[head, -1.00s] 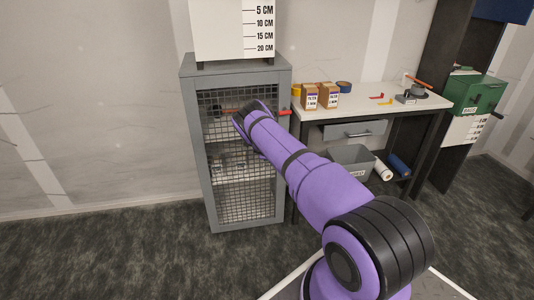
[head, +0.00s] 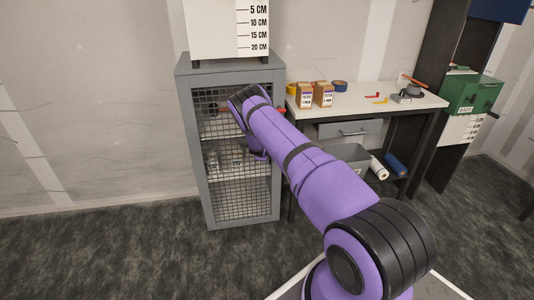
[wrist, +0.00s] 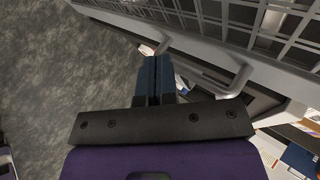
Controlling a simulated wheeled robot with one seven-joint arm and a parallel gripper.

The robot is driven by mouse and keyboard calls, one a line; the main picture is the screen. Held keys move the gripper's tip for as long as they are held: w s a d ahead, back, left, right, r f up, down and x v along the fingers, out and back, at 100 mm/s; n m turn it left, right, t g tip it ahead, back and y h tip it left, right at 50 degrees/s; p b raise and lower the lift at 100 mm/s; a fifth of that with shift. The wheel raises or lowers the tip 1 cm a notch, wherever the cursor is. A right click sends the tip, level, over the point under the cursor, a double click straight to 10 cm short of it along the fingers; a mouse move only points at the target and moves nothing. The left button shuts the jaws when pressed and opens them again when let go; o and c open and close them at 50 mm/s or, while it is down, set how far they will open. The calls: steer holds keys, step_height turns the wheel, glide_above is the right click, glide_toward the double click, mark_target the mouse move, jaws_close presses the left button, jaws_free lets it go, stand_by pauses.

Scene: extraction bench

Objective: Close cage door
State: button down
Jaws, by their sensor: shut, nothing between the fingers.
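The grey cage cabinet (head: 190,140) stands against the wall in the head view. Its mesh door (head: 245,200) looks about flush with the frame, but my arm covers its upper right part, so I cannot tell whether it is fully shut. Its mesh also shows at the upper right of the wrist view (wrist: 225,28). My gripper (wrist: 153,62) is shut and empty beside the mesh front, over the floor side. A small reddish part shows at its fingertips; I cannot tell what it is.
A white workbench (head: 375,102) with small boxes (head: 323,94) stands right of the cabinet. Under it are a drawer (head: 350,130), a grey bin and paper rolls (head: 378,168). The carpet (head: 110,255) left of and before the cabinet is clear.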

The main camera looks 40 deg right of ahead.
steer(key=s+a+r, duration=0.2)
steer(key=s+r, duration=0.3)
steer(key=shift+a, duration=0.25)
